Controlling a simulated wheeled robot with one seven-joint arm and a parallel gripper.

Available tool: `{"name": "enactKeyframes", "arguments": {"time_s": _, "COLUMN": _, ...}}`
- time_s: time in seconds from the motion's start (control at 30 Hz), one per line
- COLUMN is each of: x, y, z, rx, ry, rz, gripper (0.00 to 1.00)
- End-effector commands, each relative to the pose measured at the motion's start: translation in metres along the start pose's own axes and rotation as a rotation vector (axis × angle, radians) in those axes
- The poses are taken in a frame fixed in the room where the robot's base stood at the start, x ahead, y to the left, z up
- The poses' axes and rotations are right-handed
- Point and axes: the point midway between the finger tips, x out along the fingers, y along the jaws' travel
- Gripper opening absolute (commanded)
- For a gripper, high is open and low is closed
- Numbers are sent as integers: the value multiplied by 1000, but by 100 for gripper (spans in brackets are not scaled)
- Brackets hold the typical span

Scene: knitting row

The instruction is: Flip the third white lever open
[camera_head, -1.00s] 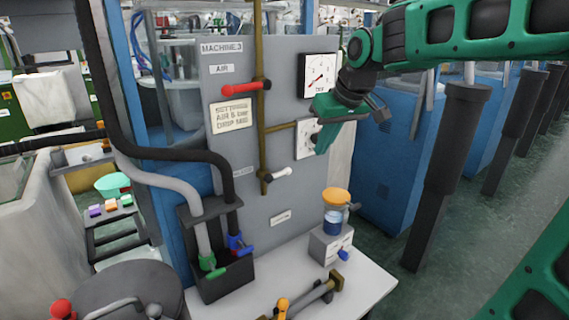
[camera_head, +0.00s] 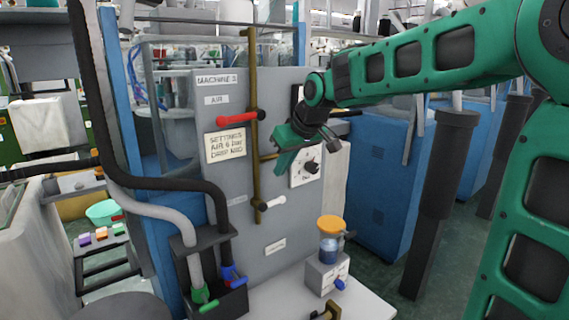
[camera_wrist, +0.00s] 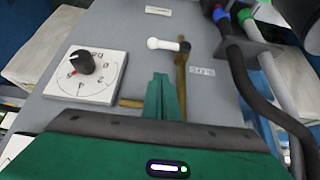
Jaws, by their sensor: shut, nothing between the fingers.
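A white lever (camera_head: 272,203) sits on the lower part of a vertical brass pipe on the grey panel marked MACHINE 3 (camera_head: 217,80). It points sideways to the right of the pipe, tilted slightly up. In the wrist view the same lever (camera_wrist: 165,44) lies across the top, with its dark pivot at the pipe. My gripper (camera_head: 284,161) is shut and empty. It is in front of the panel, above the white lever and beside the dial plate. In the wrist view its closed fingers (camera_wrist: 161,84) point toward the lever, apart from it in the picture.
A red lever (camera_head: 237,118) is higher on the brass pipe (camera_head: 253,75). A dial plate with a black knob (camera_head: 310,168) is right of my gripper. My arm partly hides the gauge above. An orange-topped bottle (camera_head: 329,242) and a black hose holder (camera_head: 225,300) stand below.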

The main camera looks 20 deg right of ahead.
Motion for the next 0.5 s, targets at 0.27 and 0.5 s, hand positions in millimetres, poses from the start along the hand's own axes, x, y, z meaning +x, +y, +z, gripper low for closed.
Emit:
{"name": "enactKeyframes", "arguments": {"time_s": 0.27, "x": 52, "y": 0, "z": 1, "rx": 1, "ry": -3, "rz": -1, "gripper": 0}}
{"name": "enactKeyframes", "arguments": {"time_s": 0.5, "x": 71, "y": 0, "z": 23, "rx": 1, "ry": -1, "rz": 0, "gripper": 0}}
